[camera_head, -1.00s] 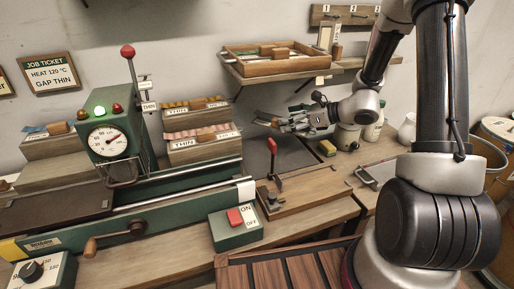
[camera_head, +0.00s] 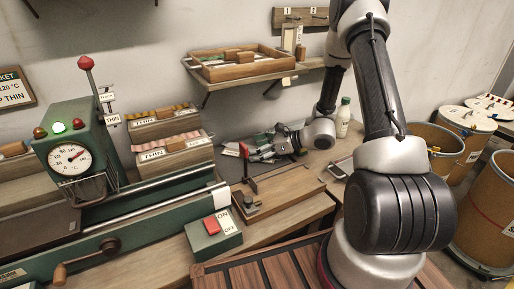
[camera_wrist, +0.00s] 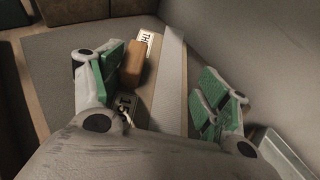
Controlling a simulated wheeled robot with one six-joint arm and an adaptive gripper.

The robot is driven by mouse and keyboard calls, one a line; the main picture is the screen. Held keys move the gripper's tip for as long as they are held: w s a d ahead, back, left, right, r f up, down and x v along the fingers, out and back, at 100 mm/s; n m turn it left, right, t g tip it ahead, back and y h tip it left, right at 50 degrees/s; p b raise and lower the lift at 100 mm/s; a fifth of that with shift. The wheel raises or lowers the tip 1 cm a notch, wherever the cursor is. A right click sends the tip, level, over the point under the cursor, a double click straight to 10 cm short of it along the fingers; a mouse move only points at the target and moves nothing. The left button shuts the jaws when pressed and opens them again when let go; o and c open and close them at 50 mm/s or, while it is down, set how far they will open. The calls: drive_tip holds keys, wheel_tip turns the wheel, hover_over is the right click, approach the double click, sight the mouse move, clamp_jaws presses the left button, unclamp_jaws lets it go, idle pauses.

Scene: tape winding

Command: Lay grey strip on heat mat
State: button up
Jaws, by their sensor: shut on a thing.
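In the wrist view a pale grey strip (camera_wrist: 171,78) lies lengthwise on a light wooden piece that has a brown block (camera_wrist: 133,65), a THIN label and a 15 tag. My gripper (camera_wrist: 165,95) has its green-padded fingers on either side of this piece and is shut on it. The dark grey heat mat (camera_wrist: 62,85) spreads out beneath; I cannot tell whether the strip touches it. In the head view my gripper (camera_head: 262,150) is low over the bench behind the red-handled wooden board, and the strip is hardly visible.
The wooden board (camera_head: 285,192) with its upright red lever (camera_head: 245,165) stands just in front of my gripper. Sample boxes (camera_head: 177,150) and the green machine (camera_head: 75,150) are to the left. A shelf with a tray (camera_head: 242,65) hangs above. A white bottle (camera_head: 343,118) stands to the right.

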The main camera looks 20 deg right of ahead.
drive_tip(key=shift+f, duration=0.15)
drive_tip(key=o, duration=1.1)
drive_tip(key=shift+o, duration=0.2)
